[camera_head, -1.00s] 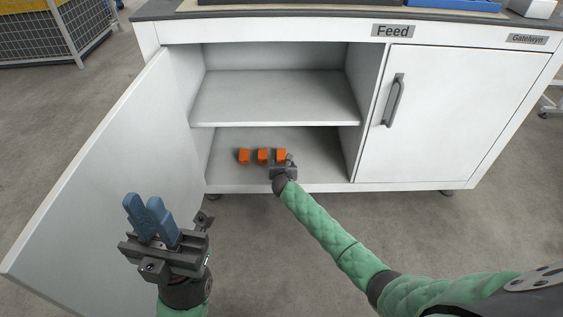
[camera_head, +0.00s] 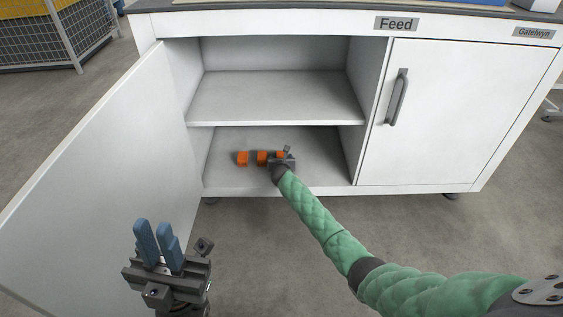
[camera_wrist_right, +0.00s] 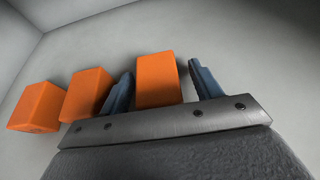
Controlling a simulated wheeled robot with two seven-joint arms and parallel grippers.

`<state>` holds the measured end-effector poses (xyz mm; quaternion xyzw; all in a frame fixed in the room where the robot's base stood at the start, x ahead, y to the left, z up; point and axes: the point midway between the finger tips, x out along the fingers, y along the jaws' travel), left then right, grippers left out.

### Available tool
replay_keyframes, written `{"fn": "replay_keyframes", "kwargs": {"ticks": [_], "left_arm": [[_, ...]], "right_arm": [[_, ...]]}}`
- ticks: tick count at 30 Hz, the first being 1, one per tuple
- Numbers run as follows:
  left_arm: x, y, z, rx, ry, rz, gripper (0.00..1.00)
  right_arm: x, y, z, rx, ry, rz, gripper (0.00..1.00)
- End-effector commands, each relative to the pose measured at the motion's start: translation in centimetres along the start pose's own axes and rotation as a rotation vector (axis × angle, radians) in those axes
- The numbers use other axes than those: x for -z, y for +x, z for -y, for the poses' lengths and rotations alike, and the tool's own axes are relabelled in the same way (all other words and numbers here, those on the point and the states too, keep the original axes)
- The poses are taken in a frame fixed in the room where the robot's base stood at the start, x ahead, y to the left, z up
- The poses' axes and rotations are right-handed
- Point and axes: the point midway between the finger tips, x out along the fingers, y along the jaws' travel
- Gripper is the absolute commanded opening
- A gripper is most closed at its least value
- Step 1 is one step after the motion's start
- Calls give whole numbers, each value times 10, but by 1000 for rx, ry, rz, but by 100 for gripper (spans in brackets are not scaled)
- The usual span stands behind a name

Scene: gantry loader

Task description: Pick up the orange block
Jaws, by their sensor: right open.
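Three orange blocks stand in a row on the cabinet's bottom shelf. The left block (camera_head: 242,159) and the middle block (camera_head: 262,158) show clearly in the head view; the right block is mostly hidden behind my right gripper (camera_head: 284,157). In the right wrist view, the right block (camera_wrist_right: 157,80) lies between the two blue fingers of my open right gripper (camera_wrist_right: 160,85). The middle block (camera_wrist_right: 88,92) is just outside the left finger, and the left block (camera_wrist_right: 37,106) is further left. My left gripper (camera_head: 157,245) is outside the cabinet, by the open door, with its two blue fingers apart and empty.
The cabinet's left door (camera_head: 95,185) stands open. An empty middle shelf (camera_head: 275,97) is above the blocks. The right door (camera_head: 455,120), with a handle (camera_head: 396,97), is closed. The bottom shelf's side wall is right of my gripper.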

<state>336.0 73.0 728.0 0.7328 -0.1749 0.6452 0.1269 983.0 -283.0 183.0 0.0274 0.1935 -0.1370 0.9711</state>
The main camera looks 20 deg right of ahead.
Motion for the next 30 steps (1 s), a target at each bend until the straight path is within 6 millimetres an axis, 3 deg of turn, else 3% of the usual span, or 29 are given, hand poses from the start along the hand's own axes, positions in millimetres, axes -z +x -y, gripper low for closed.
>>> {"fn": "replay_keyframes", "kwargs": {"ticks": [6, 14, 24, 30], "left_arm": [[0, 1, 1, -1, 2, -1, 16], [0, 1, 1, -2, 4, -3, 16], [0, 4, 1, -2, 3, -2, 16], [3, 24, 0, -6, -6, -32, 16]], "right_arm": [[0, 0, 0, 0, 0, 0, 64], [0, 0, 0, 0, 0, 0, 14], [-5, -1, 0, 0, -1, 1, 14], [-22, -8, 1, 0, -3, 2, 14]]}}
